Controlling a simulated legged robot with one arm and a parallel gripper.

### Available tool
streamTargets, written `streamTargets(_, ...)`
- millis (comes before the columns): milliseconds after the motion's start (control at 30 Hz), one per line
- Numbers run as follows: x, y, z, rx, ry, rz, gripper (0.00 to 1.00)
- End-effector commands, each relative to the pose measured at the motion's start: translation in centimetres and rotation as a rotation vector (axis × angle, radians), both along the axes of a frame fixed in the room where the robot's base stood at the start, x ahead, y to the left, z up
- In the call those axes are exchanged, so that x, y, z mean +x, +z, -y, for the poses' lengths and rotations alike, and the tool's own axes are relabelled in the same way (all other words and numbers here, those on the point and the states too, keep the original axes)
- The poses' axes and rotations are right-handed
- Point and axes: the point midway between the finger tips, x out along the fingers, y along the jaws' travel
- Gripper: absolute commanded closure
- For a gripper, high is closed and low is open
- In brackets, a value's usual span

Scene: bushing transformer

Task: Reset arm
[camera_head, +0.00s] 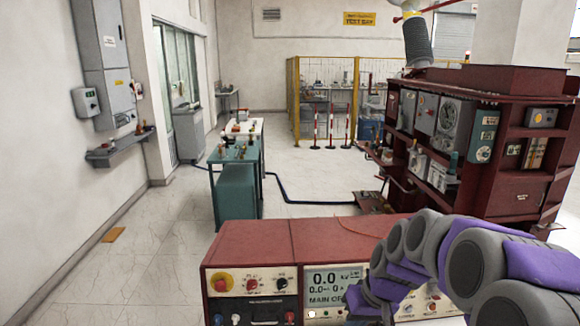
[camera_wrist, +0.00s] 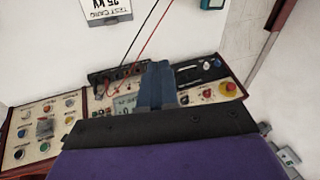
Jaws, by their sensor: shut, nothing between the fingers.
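My gripper (camera_wrist: 156,80) shows in the wrist view as dark blue fingers pressed together, with nothing between them. It points at the front of a red test console (camera_head: 285,245). The console's panel, with knobs, a red button and a small display, lies beyond the fingers in the wrist view (camera_wrist: 208,95). In the head view my purple and grey arm curves in from the lower right and bends down in front of the console's right half. It hides part of the display and controls. The gripper's fingers are not clear there, and I cannot tell whether they touch the panel.
A dark red equipment rack (camera_head: 480,140) stands at the right, behind my arm. A teal table (camera_head: 237,170) stands at centre left. Wall cabinets (camera_head: 105,60) and a small shelf (camera_head: 120,147) are on the left wall. The floor at left is mostly clear.

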Motion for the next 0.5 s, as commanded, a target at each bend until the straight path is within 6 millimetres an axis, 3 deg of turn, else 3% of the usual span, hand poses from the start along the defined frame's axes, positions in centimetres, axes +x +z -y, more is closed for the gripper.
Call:
streamTargets(200, -9.0, 1.0, -1.9, -0.075, 0.007, -0.095, 1.0)
streamTargets(500, -21.0, 0.7, -1.0, -0.195, -0.04, -0.214, 1.0)
